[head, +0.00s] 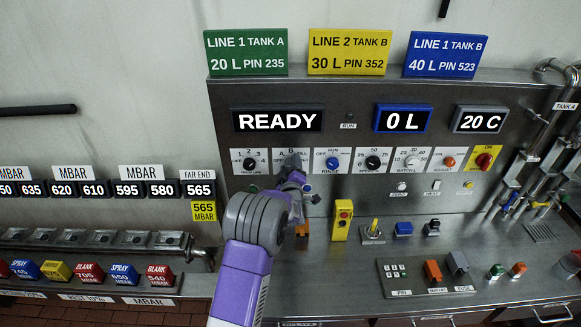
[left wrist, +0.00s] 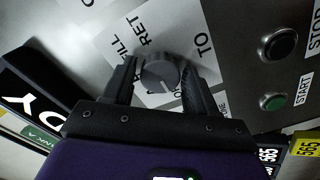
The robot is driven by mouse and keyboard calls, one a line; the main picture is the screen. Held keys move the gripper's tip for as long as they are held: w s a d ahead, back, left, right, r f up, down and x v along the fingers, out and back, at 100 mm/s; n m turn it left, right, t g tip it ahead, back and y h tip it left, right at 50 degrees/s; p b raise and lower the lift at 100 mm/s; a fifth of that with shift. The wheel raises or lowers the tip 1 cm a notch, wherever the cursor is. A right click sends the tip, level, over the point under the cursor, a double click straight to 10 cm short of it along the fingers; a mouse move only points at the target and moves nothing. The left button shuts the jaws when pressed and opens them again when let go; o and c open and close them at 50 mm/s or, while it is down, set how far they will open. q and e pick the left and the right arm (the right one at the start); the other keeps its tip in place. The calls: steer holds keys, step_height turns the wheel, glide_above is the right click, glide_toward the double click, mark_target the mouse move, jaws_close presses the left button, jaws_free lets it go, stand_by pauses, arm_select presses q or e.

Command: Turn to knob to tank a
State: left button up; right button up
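A grey round knob (left wrist: 160,72) with a pale pointer line sits on a white plate in the left wrist view. Lettering around it reads FILL, RET and TO, tilted in this view. My left gripper (left wrist: 160,82) has one finger on each side of the knob, and both fingers appear to touch it. In the head view my left gripper (head: 292,166) is at the selector plate (head: 305,155) second from left, below the READY display, and hides most of its knob. My right gripper is not in view.
A green LINE 1 TANK A sign (head: 246,52) reads 20 L, PIN 235. Several other knobs, including a blue one (head: 333,162), line the same row. The bench holds a yellow button box (head: 342,220) and a keypad panel (head: 398,280). Pipes (head: 545,150) stand at right.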

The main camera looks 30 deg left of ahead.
arm_select(q)
steer(key=c, duration=0.8)
steer(key=shift+m+b, duration=0.8)
steer(key=shift+b, duration=0.05)
steer(key=shift+d+m+b, duration=0.1)
steer(key=shift+m+b, duration=0.65)
steer(key=shift+m, duration=0.45)
steer(key=shift+m+b, duration=0.45)
steer(key=shift+m, duration=1.85)
steer(key=shift+r, duration=0.1)
